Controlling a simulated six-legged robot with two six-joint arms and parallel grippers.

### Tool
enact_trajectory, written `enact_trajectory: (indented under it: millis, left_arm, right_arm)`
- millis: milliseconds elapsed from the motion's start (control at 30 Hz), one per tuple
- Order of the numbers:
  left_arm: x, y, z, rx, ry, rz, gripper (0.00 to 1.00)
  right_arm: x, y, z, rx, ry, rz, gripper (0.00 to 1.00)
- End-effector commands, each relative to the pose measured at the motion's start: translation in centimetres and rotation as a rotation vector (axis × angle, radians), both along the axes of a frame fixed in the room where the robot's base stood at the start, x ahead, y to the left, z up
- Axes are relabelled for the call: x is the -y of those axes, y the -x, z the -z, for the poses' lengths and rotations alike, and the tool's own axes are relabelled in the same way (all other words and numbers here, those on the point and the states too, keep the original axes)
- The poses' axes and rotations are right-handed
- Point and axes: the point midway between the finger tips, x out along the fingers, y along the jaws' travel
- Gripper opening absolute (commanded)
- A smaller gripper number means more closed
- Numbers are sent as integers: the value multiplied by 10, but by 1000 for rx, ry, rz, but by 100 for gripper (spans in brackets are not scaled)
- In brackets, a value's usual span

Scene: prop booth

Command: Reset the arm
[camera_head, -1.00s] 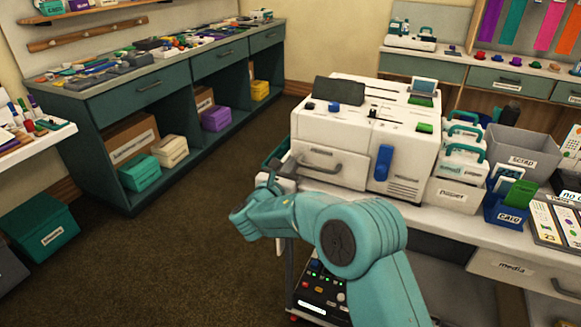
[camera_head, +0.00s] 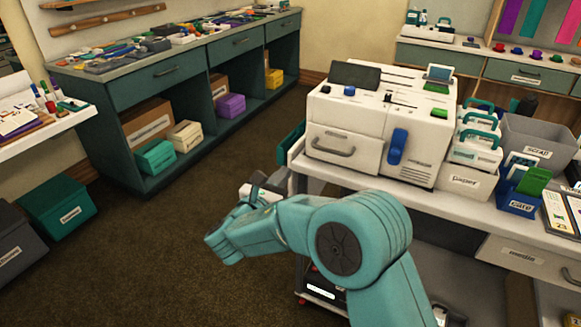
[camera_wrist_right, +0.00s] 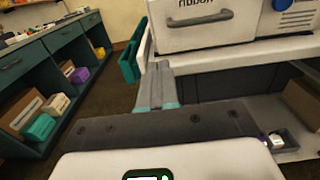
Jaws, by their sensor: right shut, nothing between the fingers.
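My right arm is teal and reaches in from the bottom of the head view, bent at a large round joint. Its grey right gripper (camera_head: 262,184) is beside the lower left of the white machine (camera_head: 345,148), partly hidden by my wrist. In the right wrist view the gripper's fingers (camera_wrist_right: 158,85) are together with nothing between them. They point toward the left end of the machine's table, below the machine's drawer (camera_wrist_right: 198,28). I cannot tell from the views how far they are from the table's edge. My left gripper is not in view.
The machine's table (camera_head: 455,212) holds small caddies (camera_head: 475,150) and a grey scrap bin (camera_head: 540,138). A teal counter (camera_head: 165,85) with shelves stands along the back left. A teal box (camera_head: 58,207) sits on the floor at left. The brown carpet between is clear.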

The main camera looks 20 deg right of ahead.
Motion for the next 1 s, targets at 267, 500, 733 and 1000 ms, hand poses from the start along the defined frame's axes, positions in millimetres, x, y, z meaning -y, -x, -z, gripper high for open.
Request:
enact_trajectory:
  millis: [267,500,733,1000]
  left_arm:
    - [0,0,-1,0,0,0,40]
    - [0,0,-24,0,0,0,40]
    - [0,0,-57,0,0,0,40]
    - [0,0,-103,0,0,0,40]
  right_arm:
    - [-7,8,4,-11,-12,2,0]
    - [14,53,116,-297,-375,93,0]
    - [-13,196,240,-540,-1071,513,0]
    - [-106,323,250,-82,-1853,1560,0]
